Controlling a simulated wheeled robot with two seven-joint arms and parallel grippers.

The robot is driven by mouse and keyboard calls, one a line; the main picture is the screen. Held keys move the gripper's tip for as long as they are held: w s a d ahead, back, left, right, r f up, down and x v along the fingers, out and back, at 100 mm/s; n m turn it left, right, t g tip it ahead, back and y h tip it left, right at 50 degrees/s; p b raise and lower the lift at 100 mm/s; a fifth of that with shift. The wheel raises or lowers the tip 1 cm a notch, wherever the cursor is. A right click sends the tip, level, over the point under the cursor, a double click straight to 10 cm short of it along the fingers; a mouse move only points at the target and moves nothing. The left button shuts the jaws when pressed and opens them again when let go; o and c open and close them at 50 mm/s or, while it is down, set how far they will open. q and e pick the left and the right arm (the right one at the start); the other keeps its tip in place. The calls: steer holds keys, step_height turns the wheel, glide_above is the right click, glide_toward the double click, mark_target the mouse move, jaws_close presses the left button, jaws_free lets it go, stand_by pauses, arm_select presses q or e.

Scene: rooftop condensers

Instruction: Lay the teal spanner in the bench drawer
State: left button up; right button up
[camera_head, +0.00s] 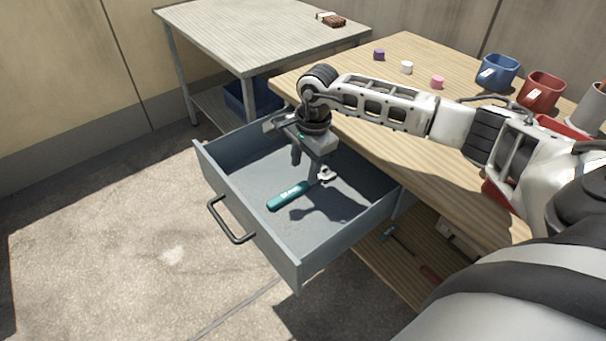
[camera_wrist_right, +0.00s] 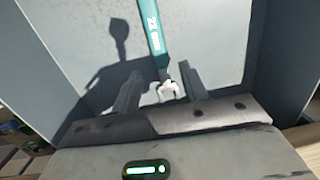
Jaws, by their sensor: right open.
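The teal spanner (camera_head: 288,196) has a teal handle and a pale metal head, and lies within the open grey bench drawer (camera_head: 277,252). In the right wrist view the spanner (camera_wrist_right: 153,32) points away from me, its head between my fingers. I cannot tell whether it rests flat on the drawer floor (camera_wrist_right: 215,35). My right gripper (camera_head: 308,163) reaches down into the drawer over the spanner's head end. In the wrist view its jaws (camera_wrist_right: 162,78) are open, with gaps beside the spanner's head. My left gripper is not in view.
The wooden bench (camera_head: 395,62) holds small purple, white and pink pieces, a blue cup (camera_head: 499,72) and a red cup (camera_head: 541,91). A grey table (camera_head: 250,30) stands behind the drawer. A lower shelf (camera_head: 385,262) holds other tools. The floor at left is clear.

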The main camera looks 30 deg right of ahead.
mark_target(308, 185)
step_height(308, 185, up, 7)
steer(key=shift+s+d, duration=0.25)
steer(key=shift+d, duration=0.05)
stand_by(0.4)
